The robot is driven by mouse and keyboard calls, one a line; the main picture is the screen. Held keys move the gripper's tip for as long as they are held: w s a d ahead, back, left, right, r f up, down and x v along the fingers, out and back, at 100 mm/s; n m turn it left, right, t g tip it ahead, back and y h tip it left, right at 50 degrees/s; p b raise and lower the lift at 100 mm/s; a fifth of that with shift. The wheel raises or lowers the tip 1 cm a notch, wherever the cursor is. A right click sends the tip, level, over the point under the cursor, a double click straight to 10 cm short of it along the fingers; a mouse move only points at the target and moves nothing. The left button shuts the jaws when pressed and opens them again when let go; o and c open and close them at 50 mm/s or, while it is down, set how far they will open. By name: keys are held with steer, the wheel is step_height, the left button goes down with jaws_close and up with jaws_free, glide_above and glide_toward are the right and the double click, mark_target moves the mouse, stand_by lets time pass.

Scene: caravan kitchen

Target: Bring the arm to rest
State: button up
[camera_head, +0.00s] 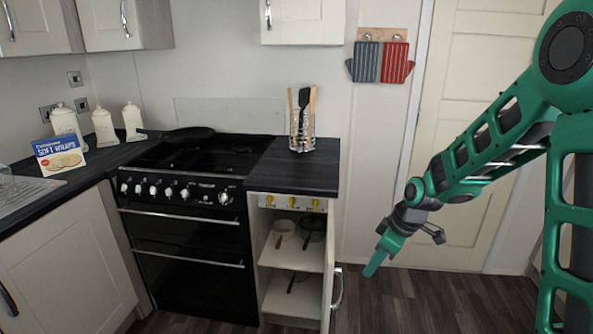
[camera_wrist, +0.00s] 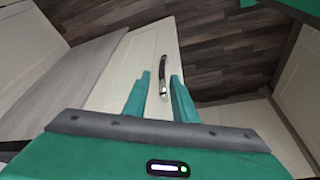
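My green arm comes in from the right side of the head view, bent downward. My gripper (camera_head: 386,252) hangs in the air right of the open cupboard, its fingers pointing down and to the left. In the wrist view my gripper (camera_wrist: 160,95) shows two green fingers apart with nothing held between them. The cupboard door (camera_wrist: 133,68) with its dark curved handle (camera_wrist: 163,75) lies beyond the fingertips. I cannot tell from these frames whether a finger touches the handle; it appears apart.
The narrow cupboard's door (camera_head: 329,285) stands open, showing shelves (camera_head: 285,252) with pans. Left of it is a black stove (camera_head: 190,225) with a pan (camera_head: 180,134) on top. A utensil holder (camera_head: 301,130) stands on the counter. Oven mitts (camera_head: 380,62) hang behind. Wood floor (camera_head: 450,300) is clear at right.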

steer(key=s+d+r+m+h, duration=0.1)
steer(key=s+d+r+m, duration=0.2)
steer(key=s, duration=0.7)
steer(key=s+d+r+m+g+h, duration=0.1)
steer(key=s+d+r+m, duration=0.3)
steer(key=s+d+m, duration=0.4)
steer(key=s+d+r+m+g, duration=0.1)
steer(key=s+d+r+m, duration=0.3)
steer(key=s, duration=1)
steer(key=shift+d+m+h, duration=0.4)
steer(key=shift+d+m, duration=0.6)
steer(key=shift+d, duration=0.05)
steer(key=shift+w+f, duration=0.2)
steer(key=shift+w, duration=0.35)
